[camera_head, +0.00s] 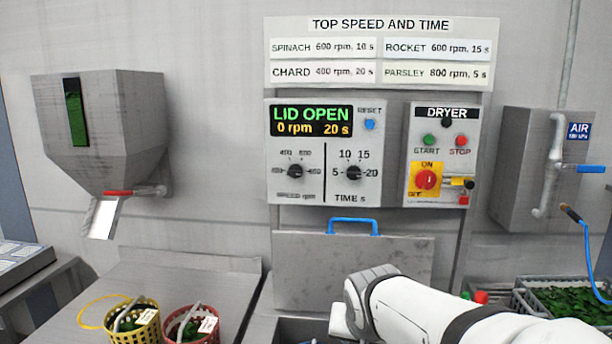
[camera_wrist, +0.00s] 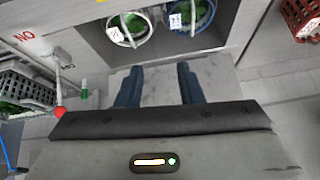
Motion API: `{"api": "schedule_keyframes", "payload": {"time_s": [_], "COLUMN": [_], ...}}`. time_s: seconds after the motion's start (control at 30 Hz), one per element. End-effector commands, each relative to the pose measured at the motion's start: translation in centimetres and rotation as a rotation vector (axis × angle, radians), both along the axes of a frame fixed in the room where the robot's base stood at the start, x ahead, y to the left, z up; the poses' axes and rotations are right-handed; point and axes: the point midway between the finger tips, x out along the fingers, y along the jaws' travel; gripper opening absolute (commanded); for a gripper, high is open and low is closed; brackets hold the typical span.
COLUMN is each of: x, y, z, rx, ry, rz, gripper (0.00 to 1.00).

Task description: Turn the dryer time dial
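The time dial (camera_head: 354,173) is a black knob on the right half of the grey control panel, ringed by the marks 5, 10, 15 and 20. The display (camera_head: 311,121) above reads LID OPEN, 0 rpm, 20 s. The similar speed dial (camera_head: 295,171) sits to its left. My white arm reaches in from the lower right of the head view, its end low and well below the panel; the fingertips cannot be made out there. In the wrist view my gripper (camera_wrist: 160,86) has its two dark fingers apart, with only a grey surface showing between them.
A switch panel (camera_head: 414,176) with a red-and-yellow rotary switch is right of the dials. A lid with a blue handle (camera_head: 353,221) stands below. A yellow basket (camera_head: 146,328) and a red basket (camera_head: 206,335) are at lower left. Open air lies before the dials.

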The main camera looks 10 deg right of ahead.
Motion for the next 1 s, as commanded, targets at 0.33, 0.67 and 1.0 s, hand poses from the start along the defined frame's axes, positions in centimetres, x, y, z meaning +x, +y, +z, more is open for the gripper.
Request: {"api": "schedule_keyframes", "payload": {"time_s": [0.33, 0.67, 1.0], "x": [15.6, 24.3, 26.6], "y": [-7.9, -11.6, -11.9], "z": [10.4, 17.9, 19.7], "rx": [0.32, 0.906, 1.183], "ry": [-0.638, -0.954, -0.946], "rz": [-0.431, -0.475, -0.441], "gripper": [0.34, 0.34, 0.34]}}
